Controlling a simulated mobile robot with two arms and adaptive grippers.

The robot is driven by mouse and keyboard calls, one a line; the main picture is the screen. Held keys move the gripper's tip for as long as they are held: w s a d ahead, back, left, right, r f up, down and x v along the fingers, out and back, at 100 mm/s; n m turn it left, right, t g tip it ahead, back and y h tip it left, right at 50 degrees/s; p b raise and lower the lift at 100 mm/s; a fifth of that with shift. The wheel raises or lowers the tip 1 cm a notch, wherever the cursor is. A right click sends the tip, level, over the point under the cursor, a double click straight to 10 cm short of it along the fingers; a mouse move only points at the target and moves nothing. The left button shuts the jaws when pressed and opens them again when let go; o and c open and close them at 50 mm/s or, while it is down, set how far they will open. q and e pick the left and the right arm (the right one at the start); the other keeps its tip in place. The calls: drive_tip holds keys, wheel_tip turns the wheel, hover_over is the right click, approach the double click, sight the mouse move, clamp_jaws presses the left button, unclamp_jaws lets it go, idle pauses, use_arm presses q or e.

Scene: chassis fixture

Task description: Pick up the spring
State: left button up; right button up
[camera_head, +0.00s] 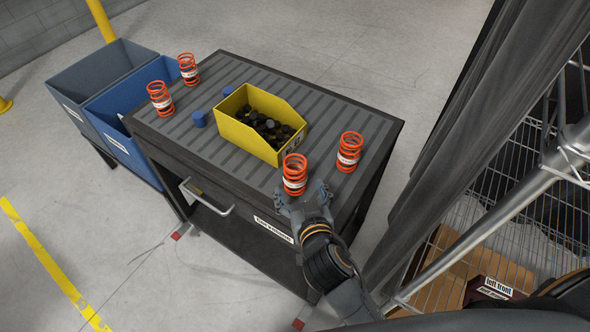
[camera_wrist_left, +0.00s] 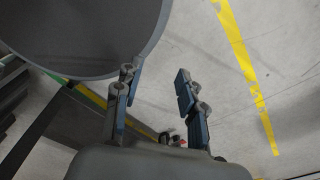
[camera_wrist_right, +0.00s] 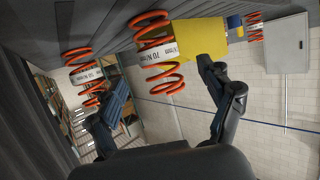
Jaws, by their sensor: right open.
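Several orange coil springs with white label bands stand on the dark ribbed cart top. The nearest spring (camera_head: 295,175) stands upright at the front edge, right by my right gripper (camera_head: 304,194). In the right wrist view this spring (camera_wrist_right: 158,54) shows ahead, roughly between the open fingers, and the gripper is empty. I cannot tell if a finger touches it. A second spring (camera_head: 349,152) stands to the right; two more springs (camera_head: 160,98) (camera_head: 188,69) stand at the far left. My left gripper (camera_wrist_left: 157,92) is open and empty in the left wrist view, out of the head view.
A yellow bin (camera_head: 246,128) of dark round parts sits mid-cart, close behind the nearest spring. Blue caps (camera_head: 199,119) lie left of it. Blue and grey bins (camera_head: 123,98) stand left of the cart. A wire rack (camera_head: 500,215) and grey curtain (camera_head: 440,170) stand right.

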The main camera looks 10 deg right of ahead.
sight(298, 180)
drive_tip(key=shift+w+f, duration=0.15)
drive_tip(key=shift+w, duration=0.4)
drive_tip(key=shift+w+f, duration=0.1)
drive_tip(key=shift+w, duration=0.1)
drive_tip(key=shift+w+p, duration=0.8)
drive_tip(key=shift+w, duration=0.1)
drive_tip(key=shift+p+x, duration=0.3)
drive_tip(key=shift+x, duration=0.95)
drive_tip(key=shift+w+d+f, duration=0.1)
drive_tip(key=shift+w+f, duration=0.05)
drive_tip(key=shift+w, duration=0.35)
use_arm(q)
drive_tip(key=w+r, duration=0.1)
drive_tip(key=r, duration=0.1)
drive_tip(key=shift+w+r, duration=0.3)
drive_tip(key=shift+w, duration=0.05)
use_arm(e)
drive_tip(key=shift+s, duration=0.1)
drive_tip(key=c, duration=1.4)
use_arm(q)
drive_tip(key=shift+s, duration=0.2)
use_arm(e)
drive_tip(key=shift+c, duration=1.3)
